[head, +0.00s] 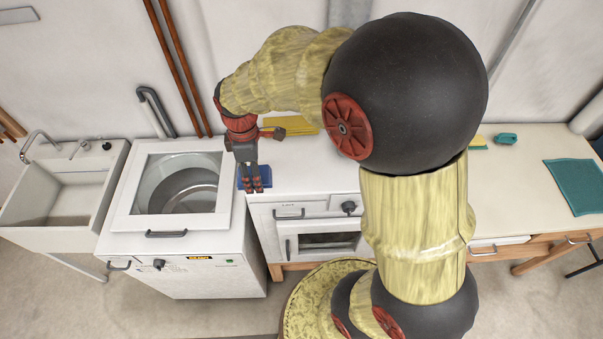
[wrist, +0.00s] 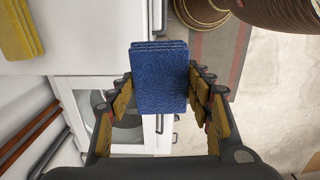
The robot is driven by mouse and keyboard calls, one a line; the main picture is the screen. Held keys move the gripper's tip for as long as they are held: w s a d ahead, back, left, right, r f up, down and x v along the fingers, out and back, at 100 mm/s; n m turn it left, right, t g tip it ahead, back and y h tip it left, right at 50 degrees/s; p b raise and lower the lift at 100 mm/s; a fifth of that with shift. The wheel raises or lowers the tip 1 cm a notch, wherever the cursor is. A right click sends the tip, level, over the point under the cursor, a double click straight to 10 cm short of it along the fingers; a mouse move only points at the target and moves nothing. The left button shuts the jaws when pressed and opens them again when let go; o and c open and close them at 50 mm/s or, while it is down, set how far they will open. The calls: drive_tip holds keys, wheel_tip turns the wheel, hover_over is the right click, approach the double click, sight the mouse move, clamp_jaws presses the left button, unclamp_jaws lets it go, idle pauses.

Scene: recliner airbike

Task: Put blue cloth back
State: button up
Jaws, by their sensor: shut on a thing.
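The blue cloth (wrist: 159,88) is a small, thick, layered rectangle. In the wrist view it lies between the two finger pads of my gripper (wrist: 160,92). In the head view the blue cloth (head: 264,177) shows partly behind my gripper (head: 252,188), above the left end of the white oven counter, beside the washing machine. My gripper is shut on the cloth and points downward. Whether the cloth touches the counter is hard to tell. A yellow folded cloth (head: 292,122) lies at the back of the counter; it also shows in the wrist view (wrist: 18,30).
An open-topped washing machine (head: 176,265) stands left of the gripper, with a sink (head: 60,195) further left. The wooden-framed table (head: 535,160) at right holds a teal cloth (head: 577,186) and a small teal item (head: 506,138). The white counter's middle (head: 310,170) is clear.

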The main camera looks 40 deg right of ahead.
drive_tip(key=shift+s+d, duration=0.15)
drive_tip(key=shift+s, duration=0.15)
drive_tip(key=w+d+f+p, duration=0.2)
drive_tip(key=w+d+f, duration=0.15)
drive_tip(key=d, duration=0.55)
drive_tip(key=p, duration=0.1)
hover_over(287, 174)
drive_tip(key=shift+m, duration=0.3)
drive_tip(key=f, duration=0.5)
drive_tip(key=shift+s+a+f, duration=0.15)
drive_tip(key=shift+a+f, duration=0.05)
drive_tip(key=shift+a, duration=0.15)
drive_tip(key=shift+d+f, duration=0.35)
drive_tip(key=shift+f, duration=0.3)
drive_tip(key=f, duration=0.1)
drive_tip(key=f+p, duration=0.1)
drive_tip(key=shift+w+f+p, duration=0.2)
drive_tip(key=shift+f+p, duration=0.1)
drive_tip(key=shift+f, duration=0.1)
drive_tip(key=shift+s, duration=0.1)
drive_tip(key=shift+f, duration=0.2)
drive_tip(key=o, duration=1.1)
